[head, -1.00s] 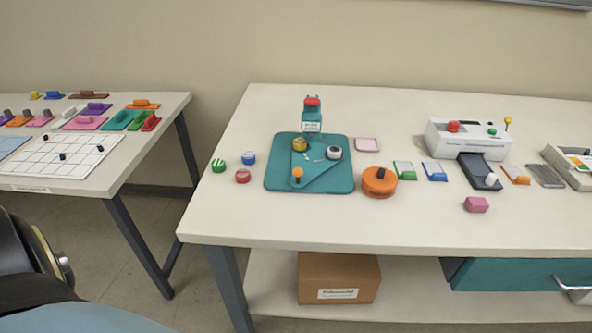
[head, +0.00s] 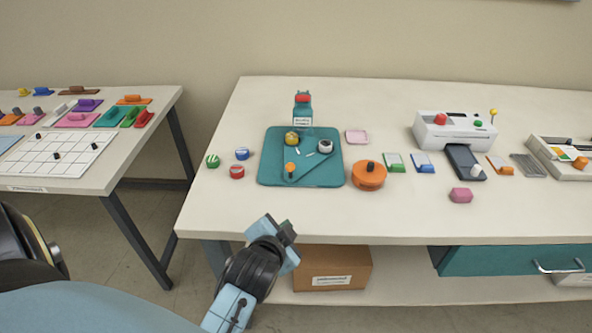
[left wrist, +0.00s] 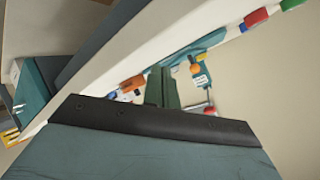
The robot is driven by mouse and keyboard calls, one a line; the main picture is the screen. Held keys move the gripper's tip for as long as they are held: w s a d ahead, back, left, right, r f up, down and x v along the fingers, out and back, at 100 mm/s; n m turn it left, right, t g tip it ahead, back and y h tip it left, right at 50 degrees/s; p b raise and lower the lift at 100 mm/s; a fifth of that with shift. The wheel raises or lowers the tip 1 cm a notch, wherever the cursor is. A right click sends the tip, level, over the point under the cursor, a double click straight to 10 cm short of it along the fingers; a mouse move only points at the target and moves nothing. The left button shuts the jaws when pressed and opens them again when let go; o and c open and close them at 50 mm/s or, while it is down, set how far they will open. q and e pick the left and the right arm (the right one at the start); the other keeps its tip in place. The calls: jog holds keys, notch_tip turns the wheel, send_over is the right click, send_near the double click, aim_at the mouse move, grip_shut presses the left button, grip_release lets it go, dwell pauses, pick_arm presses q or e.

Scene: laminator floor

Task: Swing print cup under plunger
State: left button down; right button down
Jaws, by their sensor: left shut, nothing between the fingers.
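The teal button press (head: 303,110) stands at the back of a teal base plate (head: 268,172), with a red top and a white label. On the plate, a yellow round piece (head: 292,138) sits close in front of the press. A white cup with a dark centre (head: 325,147) sits to its right. An orange knob (head: 290,168) stands at the front corner of the triangular swing plate. My left gripper (head: 287,231) is shut and empty, in front of the table edge, apart from the press. Its closed fingers show in the left wrist view (left wrist: 162,88). My right gripper is not in view.
Green, blue and red round pieces (head: 237,171) lie left of the plate. An orange round container (head: 369,177) stands close to its right. A white laminator (head: 452,133) is further right. The table front (head: 310,215) is clear. A cardboard box (head: 331,270) is on the shelf below.

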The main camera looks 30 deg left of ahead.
pick_arm(q)
jog(key=w+r+m+t+y, duration=0.1)
jog(key=w+r+t, duration=0.1)
jog(key=w+r+m+t, duration=0.1)
jog(key=w+r+m, duration=0.1)
jog(key=w, duration=0.1)
jog(key=shift+w+r+t+y, duration=0.3)
jog(key=shift+t+y, duration=0.1)
jog(key=shift+m+t, duration=0.3)
jog(key=shift+m, duration=0.1)
jog(key=x, duration=0.6)
jog(key=b+x, duration=0.1)
jog(key=x, duration=0.2)
jog(key=shift+w+r, duration=0.3)
jog(key=shift+w, duration=0.1)
jog(key=a, duration=0.1)
jog(key=a+f, duration=0.1)
jog(key=a, duration=0.1)
jog(key=shift+w+f, duration=0.1)
jog(key=shift+f, duration=0.15)
jog(key=shift+a+f, duration=0.25)
jog(key=shift+a, duration=0.15)
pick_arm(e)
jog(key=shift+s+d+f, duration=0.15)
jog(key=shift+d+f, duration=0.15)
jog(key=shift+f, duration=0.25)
pick_arm(q)
jog(key=shift+r, duration=0.1)
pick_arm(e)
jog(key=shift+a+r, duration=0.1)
